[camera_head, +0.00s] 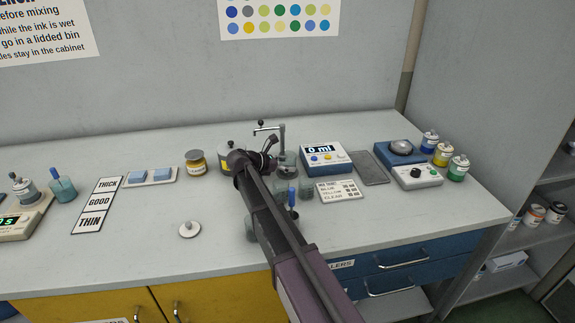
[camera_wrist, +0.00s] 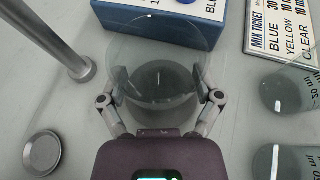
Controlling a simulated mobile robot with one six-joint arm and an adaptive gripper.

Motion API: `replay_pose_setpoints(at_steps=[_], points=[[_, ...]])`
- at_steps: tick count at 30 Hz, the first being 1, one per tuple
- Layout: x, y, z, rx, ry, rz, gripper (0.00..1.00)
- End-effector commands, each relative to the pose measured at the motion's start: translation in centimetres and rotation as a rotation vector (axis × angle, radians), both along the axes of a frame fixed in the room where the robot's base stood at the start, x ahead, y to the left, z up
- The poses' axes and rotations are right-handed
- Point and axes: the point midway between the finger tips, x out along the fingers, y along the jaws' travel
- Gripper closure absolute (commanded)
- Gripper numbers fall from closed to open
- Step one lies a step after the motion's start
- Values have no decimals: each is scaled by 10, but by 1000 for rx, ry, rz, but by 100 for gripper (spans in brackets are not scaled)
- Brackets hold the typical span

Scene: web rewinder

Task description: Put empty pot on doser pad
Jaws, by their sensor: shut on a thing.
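The empty pot (camera_wrist: 158,52) is clear glass and sits between the fingers of my gripper (camera_wrist: 160,86) in the wrist view. My gripper is shut on its sides. A dark round disc, seemingly the doser pad (camera_wrist: 160,78), shows through and below the pot. I cannot tell whether the pot touches it. In the head view my gripper (camera_head: 264,163) is beside the doser stand (camera_head: 282,138), and the pot (camera_head: 287,161) is partly hidden. The doser's blue box (camera_head: 326,158) reads 0 ml, just behind and right of the pot.
The stand's metal pole (camera_wrist: 62,48) rises close on the left, with a small grey disc (camera_wrist: 42,153) near it. Clear measuring cups (camera_wrist: 287,92) and a mix ticket (camera_wrist: 283,30) lie to the right. A yellow-banded jar (camera_head: 196,163) stands left of my arm; a pale lid (camera_head: 189,230) lies in front.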

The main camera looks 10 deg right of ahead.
Motion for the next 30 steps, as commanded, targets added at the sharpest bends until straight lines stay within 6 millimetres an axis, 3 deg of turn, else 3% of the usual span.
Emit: replay_pose_setpoints(at_steps=[4,5,6,30], points=[[0,0,-2,0,0,0,61],[0,0,-2,0,0,0,14],[0,0,-2,0,0,0,2],[0,1,-1,0,0,1,0]])
